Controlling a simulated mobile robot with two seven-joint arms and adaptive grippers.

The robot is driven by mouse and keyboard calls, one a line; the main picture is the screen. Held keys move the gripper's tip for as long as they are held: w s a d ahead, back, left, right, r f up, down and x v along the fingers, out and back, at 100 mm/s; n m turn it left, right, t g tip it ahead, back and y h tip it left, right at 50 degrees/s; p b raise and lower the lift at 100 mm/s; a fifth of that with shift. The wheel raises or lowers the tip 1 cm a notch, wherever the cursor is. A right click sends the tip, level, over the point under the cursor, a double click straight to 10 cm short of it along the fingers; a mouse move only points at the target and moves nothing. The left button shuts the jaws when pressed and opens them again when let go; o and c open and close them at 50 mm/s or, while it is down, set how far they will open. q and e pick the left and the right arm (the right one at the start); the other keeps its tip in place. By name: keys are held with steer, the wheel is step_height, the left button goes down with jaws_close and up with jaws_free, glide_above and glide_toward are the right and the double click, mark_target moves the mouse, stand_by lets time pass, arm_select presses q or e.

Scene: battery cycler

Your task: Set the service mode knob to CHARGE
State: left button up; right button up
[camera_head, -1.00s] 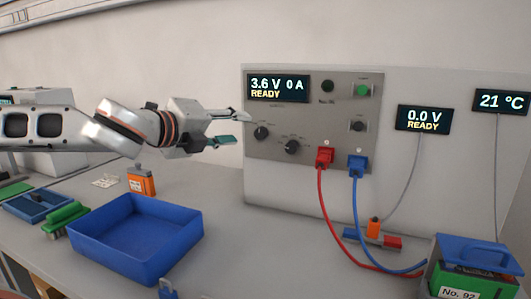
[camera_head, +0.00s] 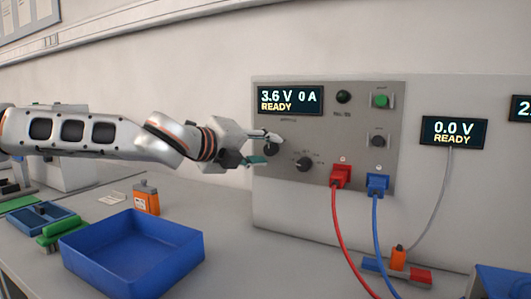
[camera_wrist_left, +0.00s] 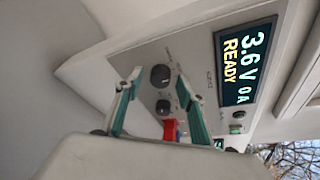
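The cycler panel (camera_head: 325,150) has two dark round knobs low on its left: a left knob (camera_head: 271,149) and a right knob (camera_head: 304,164). I cannot read their labels, so I cannot tell which is the service mode knob or where it points. My left gripper (camera_head: 266,147) is open at the left knob and partly covers it. In the left wrist view, the panel appears turned. The left knob (camera_wrist_left: 160,76) and right knob (camera_wrist_left: 163,107) show beyond and between the spread fingers (camera_wrist_left: 160,95), with nothing held. Contact cannot be told. My right gripper is out of view.
The panel display (camera_head: 290,98) reads 3.6 V, 0 A, READY. A green button (camera_head: 381,101) is at upper right. Red (camera_head: 341,176) and blue (camera_head: 378,184) plugs with hanging cables sit right of the knobs. A blue tray (camera_head: 135,245) stands on the bench below my arm.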

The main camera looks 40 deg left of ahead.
arm_select(q)
steer(key=c, duration=1.1)
steer(key=shift+n, duration=0.3)
steer(key=n, duration=0.1)
steer(key=n+t, duration=0.1)
steer(key=n+h, duration=0.1)
steer(key=n, duration=0.1)
steer(key=shift+a+f, duration=0.1)
steer(key=shift+f, duration=0.15)
steer(key=shift+n+t+h+b, duration=0.35)
steer(key=shift+n+t, duration=0.25)
steer(key=shift+n, duration=0.5)
